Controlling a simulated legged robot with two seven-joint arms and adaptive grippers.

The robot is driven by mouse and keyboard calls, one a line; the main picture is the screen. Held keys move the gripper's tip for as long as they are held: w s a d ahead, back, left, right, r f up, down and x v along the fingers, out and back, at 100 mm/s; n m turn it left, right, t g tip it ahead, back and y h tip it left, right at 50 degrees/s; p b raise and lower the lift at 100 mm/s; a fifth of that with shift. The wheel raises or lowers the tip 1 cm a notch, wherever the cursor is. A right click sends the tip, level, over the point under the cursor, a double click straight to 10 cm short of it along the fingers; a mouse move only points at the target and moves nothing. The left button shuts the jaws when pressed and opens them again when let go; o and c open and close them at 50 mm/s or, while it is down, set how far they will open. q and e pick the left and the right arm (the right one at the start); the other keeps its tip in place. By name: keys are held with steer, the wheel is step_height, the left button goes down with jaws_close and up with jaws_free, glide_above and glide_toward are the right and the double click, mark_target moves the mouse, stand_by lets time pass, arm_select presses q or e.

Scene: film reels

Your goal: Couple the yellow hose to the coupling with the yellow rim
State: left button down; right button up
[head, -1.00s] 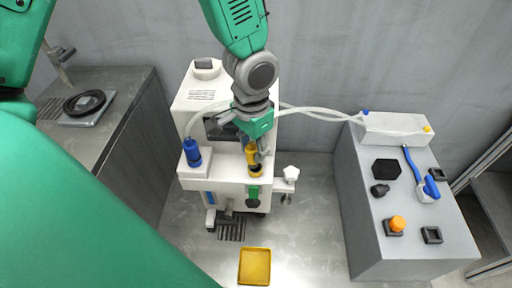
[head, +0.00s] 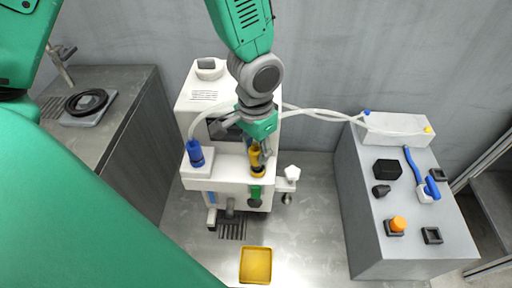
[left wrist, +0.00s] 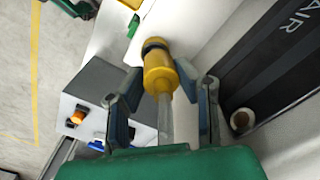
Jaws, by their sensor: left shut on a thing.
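The yellow hose (head: 256,155) has a yellow end piece on a clear white tube. In the head view it stands roughly upright just over the coupling with the yellow rim (head: 258,173), at the front right of the white machine. My left gripper (head: 262,142) is shut on the yellow end piece from above. In the left wrist view the end piece (left wrist: 160,72) sits between the two fingers (left wrist: 166,88), with a dark ring at its far end. I cannot tell whether it is fully seated in the coupling. My right gripper is out of view.
A blue hose end (head: 195,153) stands on the machine's left coupling. A green tab (head: 256,193) hangs below the yellow one. A yellow tray (head: 255,265) lies in front.

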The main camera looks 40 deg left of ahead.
mark_target(256, 149)
arm_select(q)
steer(key=shift+d+f, duration=0.15)
steer(key=shift+f, duration=0.05)
steer(key=shift+f+b, duration=0.35)
steer(key=shift+f, duration=0.15)
steer(key=c, duration=1.5)
jaws_free()
step_height(256, 149, up, 11)
steer(key=p, duration=1.1)
steer(key=shift+r+p, duration=0.1)
steer(key=shift+p, duration=0.2)
